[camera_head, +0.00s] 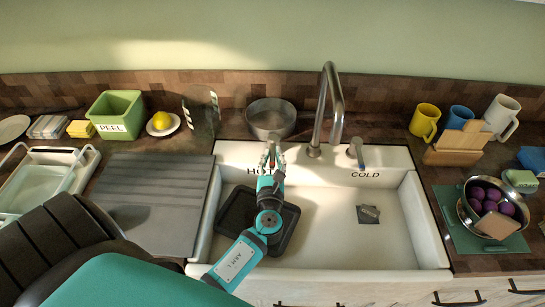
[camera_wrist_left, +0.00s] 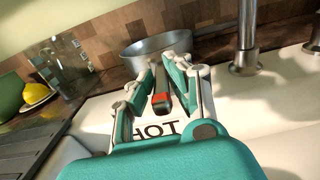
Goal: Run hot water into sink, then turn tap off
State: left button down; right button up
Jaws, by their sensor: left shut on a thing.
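My left gripper (camera_head: 271,163) reaches over the white sink (camera_head: 330,258) to its back ledge, above the HOT lettering. In the left wrist view, its fingers (camera_wrist_left: 161,88) are shut on the hot tap handle (camera_wrist_left: 161,101), a dark lever with a red mark. In the head view, the gripper mostly hides this handle. The tall metal faucet (camera_head: 333,95) stands right of it, and no stream of water shows under the spout. The cold tap handle (camera_head: 357,150), with a blue mark, stands free above the COLD lettering. My right gripper is out of view.
A black tray (camera_head: 236,212) and a dark square (camera_head: 368,214) lie in the sink. Mugs (camera_head: 425,120) and a metal bowl (camera_head: 466,208) occupy the right counter.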

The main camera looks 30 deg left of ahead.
pick_arm(q)
jog(key=shift+a, duration=0.1)
jog(key=m+h, duration=0.1)
jog(key=a+t+h, duration=0.1)
jog(key=m+h, duration=0.1)
jog(key=shift+s+a+f+m+t+h, duration=0.1)
jog(key=shift+s+a+m+t+h, duration=0.2)
jog(key=shift+s+t, duration=0.1)
jog(key=m+h+b, duration=0.1)
jog(key=a+m+h+b, duration=0.1)
jog(key=h, duration=0.1)
jog(key=shift+s+f+t+b, duration=0.1)
jog(key=shift+f+t+b, duration=0.05)
jog(key=shift+t+b, duration=0.15)
jog(key=shift+a+m+h+b, duration=0.4)
jog(key=shift+m+h+b, duration=0.2)
jog(key=shift+h+b, duration=0.3)
jog(key=shift+a+r+h, duration=0.1)
jog(key=shift+r+h, duration=0.1)
jog(key=shift+h, duration=0.2)
jog(key=c, duration=1.3)
grip_release()
